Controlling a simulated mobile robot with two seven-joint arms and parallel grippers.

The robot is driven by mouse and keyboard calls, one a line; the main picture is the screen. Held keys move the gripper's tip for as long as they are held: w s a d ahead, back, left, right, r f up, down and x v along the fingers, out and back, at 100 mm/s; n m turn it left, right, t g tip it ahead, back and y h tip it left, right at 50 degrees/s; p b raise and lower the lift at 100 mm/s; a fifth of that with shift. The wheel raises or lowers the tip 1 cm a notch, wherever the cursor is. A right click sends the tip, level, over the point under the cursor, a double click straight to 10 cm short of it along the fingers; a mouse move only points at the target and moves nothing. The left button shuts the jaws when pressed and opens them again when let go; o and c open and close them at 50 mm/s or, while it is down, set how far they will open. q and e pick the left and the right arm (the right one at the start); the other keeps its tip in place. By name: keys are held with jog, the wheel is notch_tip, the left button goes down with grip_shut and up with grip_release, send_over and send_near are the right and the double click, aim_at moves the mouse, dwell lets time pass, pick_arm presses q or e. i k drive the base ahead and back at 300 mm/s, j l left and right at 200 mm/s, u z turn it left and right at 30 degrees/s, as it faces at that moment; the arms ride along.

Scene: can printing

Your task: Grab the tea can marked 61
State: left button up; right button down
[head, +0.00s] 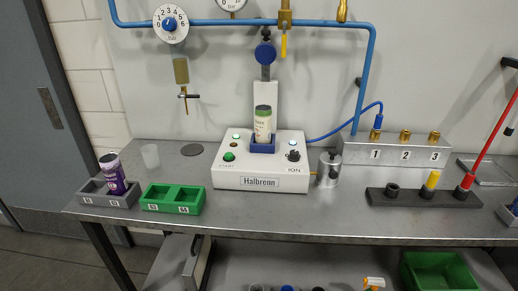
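A pale can with a green lid (263,124) stands upright in the blue holder (262,148) of the white Halbrenn machine (262,175). A purple can with a dark band and a light top (113,173) stands in the right compartment of the grey two-slot tray (92,199) and appears to lean left. I cannot read a 61 on either can; the print is too small. Neither of my grippers is in view.
A green two-slot tray (173,209) sits empty beside the grey tray. Blue pipe (370,75) runs behind.

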aim_at(263, 112)
jog(key=k+j+u, duration=0.2)
jog(key=j, duration=1.55)
jog(key=i, duration=0.1)
